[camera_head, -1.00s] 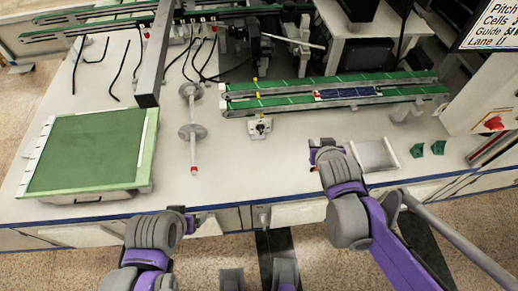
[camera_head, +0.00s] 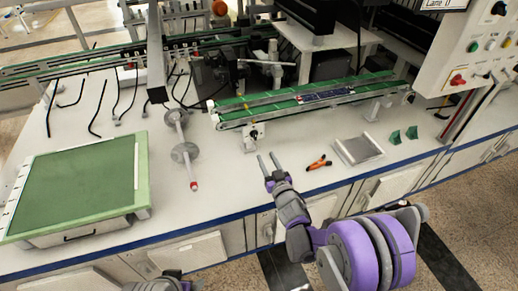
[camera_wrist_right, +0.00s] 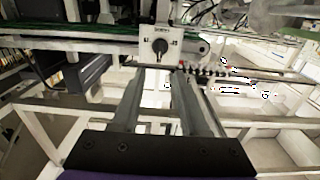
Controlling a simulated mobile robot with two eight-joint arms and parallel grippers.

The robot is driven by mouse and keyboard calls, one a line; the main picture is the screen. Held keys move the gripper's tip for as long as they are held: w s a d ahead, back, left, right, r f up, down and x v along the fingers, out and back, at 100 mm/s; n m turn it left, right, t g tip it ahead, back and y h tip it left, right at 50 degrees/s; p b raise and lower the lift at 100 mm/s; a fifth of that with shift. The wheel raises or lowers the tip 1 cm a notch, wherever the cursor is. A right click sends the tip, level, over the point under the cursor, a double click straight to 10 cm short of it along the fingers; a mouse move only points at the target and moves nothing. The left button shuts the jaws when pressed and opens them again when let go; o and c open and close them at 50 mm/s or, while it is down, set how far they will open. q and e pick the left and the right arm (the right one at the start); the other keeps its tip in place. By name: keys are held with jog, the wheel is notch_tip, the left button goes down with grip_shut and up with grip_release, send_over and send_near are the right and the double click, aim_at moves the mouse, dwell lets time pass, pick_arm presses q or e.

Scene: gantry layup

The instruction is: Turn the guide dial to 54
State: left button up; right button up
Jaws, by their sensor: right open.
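The guide dial (camera_head: 254,134) is a dark pointer knob on a small white block at the front of the green conveyor (camera_head: 300,100). In the right wrist view the dial (camera_wrist_right: 160,46) faces me with its pointer near upright and marks to both sides; the numbers are too small to read. My right gripper (camera_head: 270,160) is open and empty, its fingers aimed at the dial and a little short of it. In the wrist view its fingertips (camera_wrist_right: 162,72) sit just below the knob. Of my left arm only a part (camera_head: 165,282) shows at the bottom edge.
An orange-and-black tool (camera_head: 319,163) and a silver tray (camera_head: 358,149) lie on the white table right of my gripper, with green brackets (camera_head: 403,134) beyond. A grey rod with discs (camera_head: 181,152) and a green board (camera_head: 75,185) are to the left. A control panel (camera_head: 470,50) stands right.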

aim_at(256, 137)
jog(key=x, duration=1.1)
jog(key=shift+f, duration=0.2)
jog(key=shift+s, duration=0.1)
grip_shut()
